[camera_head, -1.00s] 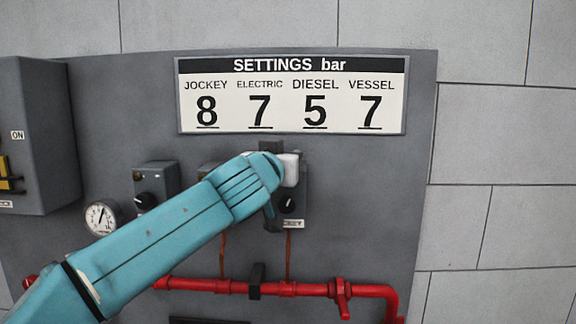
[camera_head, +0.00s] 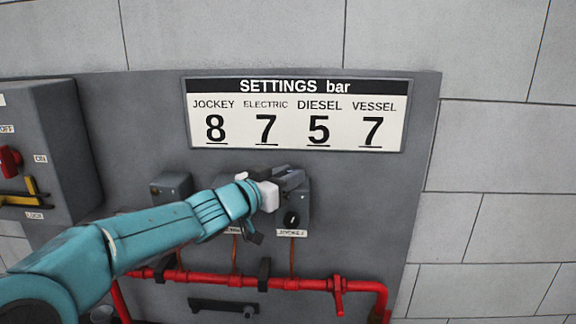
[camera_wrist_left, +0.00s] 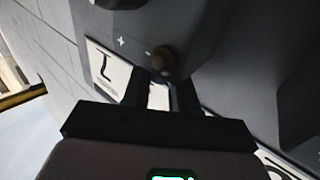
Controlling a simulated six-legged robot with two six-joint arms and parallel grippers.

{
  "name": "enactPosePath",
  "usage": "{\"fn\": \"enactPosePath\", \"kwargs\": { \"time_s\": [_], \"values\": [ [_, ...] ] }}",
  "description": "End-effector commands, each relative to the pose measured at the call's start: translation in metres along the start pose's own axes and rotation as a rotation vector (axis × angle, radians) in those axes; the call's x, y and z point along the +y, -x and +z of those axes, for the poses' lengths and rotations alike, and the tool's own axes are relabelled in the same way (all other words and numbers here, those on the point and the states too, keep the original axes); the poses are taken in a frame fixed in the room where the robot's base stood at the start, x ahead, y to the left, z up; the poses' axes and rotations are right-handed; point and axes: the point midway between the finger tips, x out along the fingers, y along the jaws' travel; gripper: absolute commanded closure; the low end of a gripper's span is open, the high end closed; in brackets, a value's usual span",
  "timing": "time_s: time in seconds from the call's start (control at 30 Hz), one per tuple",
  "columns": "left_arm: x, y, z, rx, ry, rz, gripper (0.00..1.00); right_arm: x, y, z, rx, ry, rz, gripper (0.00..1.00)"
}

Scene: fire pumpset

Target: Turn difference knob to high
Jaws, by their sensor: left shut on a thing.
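My left gripper (camera_head: 290,180) is at the top of the grey jockey switch box (camera_head: 304,205), right of centre in the head view. In the left wrist view its two dark fingers (camera_wrist_left: 162,82) reach a small round brownish knob (camera_wrist_left: 163,58), and they are shut on it. A plus mark (camera_wrist_left: 121,41) is on the dark surface beside this knob. In the head view the gripper hides this knob. A black knob (camera_head: 291,218) is on the front of the jockey box, below the gripper and apart from it. My right gripper is not in view.
The settings board (camera_head: 297,115) hangs above the boxes. Another grey box (camera_head: 171,187) is to the left, partly behind my arm. A red pipe (camera_head: 240,282) runs below. A large grey cabinet (camera_head: 50,140) juts out at the left. The wall at right is clear.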

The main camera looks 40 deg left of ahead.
Motion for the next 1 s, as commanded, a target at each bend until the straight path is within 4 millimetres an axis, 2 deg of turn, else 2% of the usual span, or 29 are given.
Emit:
{"fn": "enactPosePath", "kwargs": {
  "time_s": [0.57,0.6,0.67,1.0],
  "values": [
    [-0.0001,0.0006,0.0008,-0.005,0.002,0.020,1.00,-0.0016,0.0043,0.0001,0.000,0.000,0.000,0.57],
    [-0.0001,0.0006,0.0009,-0.006,0.002,0.020,0.66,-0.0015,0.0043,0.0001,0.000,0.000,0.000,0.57],
    [0.0000,0.0006,0.0009,-0.006,0.002,0.020,0.48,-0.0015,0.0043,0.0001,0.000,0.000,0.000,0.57],
    [-0.0003,0.0035,0.0004,-0.004,0.002,0.020,0.48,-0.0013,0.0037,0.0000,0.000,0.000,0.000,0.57]
  ]
}}
